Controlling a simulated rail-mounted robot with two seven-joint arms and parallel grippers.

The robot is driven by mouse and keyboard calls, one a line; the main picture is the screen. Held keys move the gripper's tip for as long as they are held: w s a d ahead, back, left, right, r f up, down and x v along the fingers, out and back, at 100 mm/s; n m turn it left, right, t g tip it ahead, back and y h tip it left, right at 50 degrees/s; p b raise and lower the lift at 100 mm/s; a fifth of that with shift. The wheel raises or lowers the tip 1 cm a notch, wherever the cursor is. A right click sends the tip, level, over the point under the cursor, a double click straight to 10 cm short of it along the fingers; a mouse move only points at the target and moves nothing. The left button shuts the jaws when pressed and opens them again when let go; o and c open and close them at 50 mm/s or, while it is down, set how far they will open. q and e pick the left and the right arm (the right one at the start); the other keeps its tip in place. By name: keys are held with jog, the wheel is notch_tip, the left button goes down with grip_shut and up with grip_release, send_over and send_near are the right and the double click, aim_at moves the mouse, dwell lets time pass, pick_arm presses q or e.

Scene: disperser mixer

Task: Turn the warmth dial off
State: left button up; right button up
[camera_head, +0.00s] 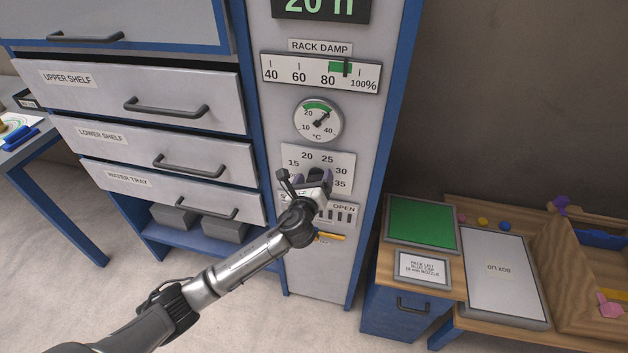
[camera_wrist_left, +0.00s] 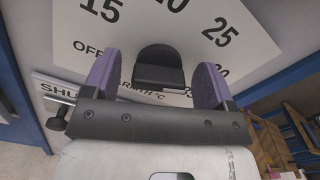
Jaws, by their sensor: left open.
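The warmth dial's white plate (camera_head: 342,160) is on the grey cabinet column, with numbers from 15 to 35. In the left wrist view the plate (camera_wrist_left: 190,20) also carries the words OFF and WARMTH °C, partly covered. The dial's black knob (camera_wrist_left: 160,66) stands between the two purple fingers of my left gripper (camera_wrist_left: 157,75). The gripper is open, one finger on each side of the knob, with gaps showing. In the head view my left gripper (camera_head: 315,181) covers most of the knob. Where the knob points cannot be told. My right gripper is not in view.
Above the dial are a round thermometer (camera_head: 318,121) and a RACK DAMP scale (camera_head: 320,73). Just below is a SHUT/OPEN vent plate (camera_head: 343,212), partly behind my gripper, with an orange lever (camera_head: 331,237). Drawers (camera_head: 150,95) stand left; a low bench (camera_head: 453,275) stands right.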

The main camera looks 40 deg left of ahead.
pick_arm(q)
jog(key=shift+w, duration=0.1)
jog(key=c, duration=0.9)
